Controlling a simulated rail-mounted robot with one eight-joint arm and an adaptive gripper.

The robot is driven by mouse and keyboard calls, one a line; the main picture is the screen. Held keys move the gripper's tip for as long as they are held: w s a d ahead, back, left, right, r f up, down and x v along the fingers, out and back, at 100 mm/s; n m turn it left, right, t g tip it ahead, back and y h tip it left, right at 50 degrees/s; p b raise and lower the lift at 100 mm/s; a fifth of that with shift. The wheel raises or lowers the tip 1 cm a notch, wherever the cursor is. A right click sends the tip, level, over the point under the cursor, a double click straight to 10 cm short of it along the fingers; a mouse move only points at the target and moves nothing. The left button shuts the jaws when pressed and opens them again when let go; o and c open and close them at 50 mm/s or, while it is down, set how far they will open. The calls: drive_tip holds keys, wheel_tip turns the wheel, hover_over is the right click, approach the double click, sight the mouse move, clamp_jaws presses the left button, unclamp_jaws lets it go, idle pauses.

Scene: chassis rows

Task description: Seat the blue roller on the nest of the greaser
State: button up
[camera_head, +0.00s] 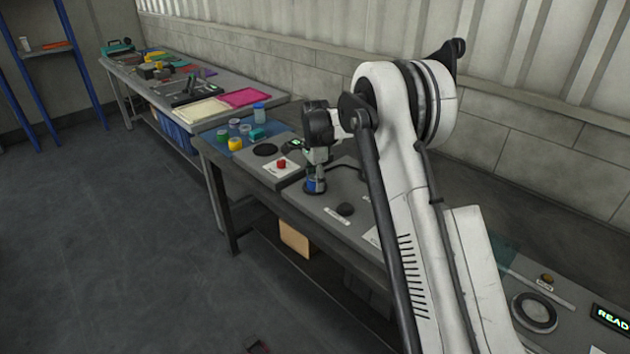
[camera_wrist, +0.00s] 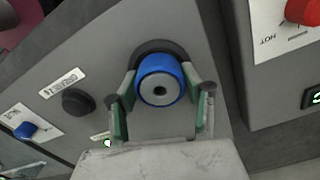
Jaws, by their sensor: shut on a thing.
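The blue roller (camera_wrist: 160,75) has a blue rim and a grey face with a dark centre hole. My gripper (camera_wrist: 161,88) is shut on it, with a green-and-grey finger on each side. In the head view the roller (camera_head: 313,186) shows low under my gripper (camera_head: 316,176), upright and close to the grey station top. A dark round seat (camera_wrist: 158,46), probably the greaser's nest, shows behind the roller's upper edge in the wrist view. The roller hides most of it. I cannot tell whether the roller touches it.
A black knob (camera_head: 346,209) and a label stand beside the seat. A blue button (camera_wrist: 26,130) is farther left in the wrist view. Several coloured jars stand on a blue mat (camera_head: 222,142) beyond.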

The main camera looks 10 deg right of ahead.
drive_tip(key=shift+f, duration=0.1)
drive_tip(key=o, duration=1.3)
wheel_tip(320, 180, up, 12)
drive_tip(key=shift+r, duration=0.1)
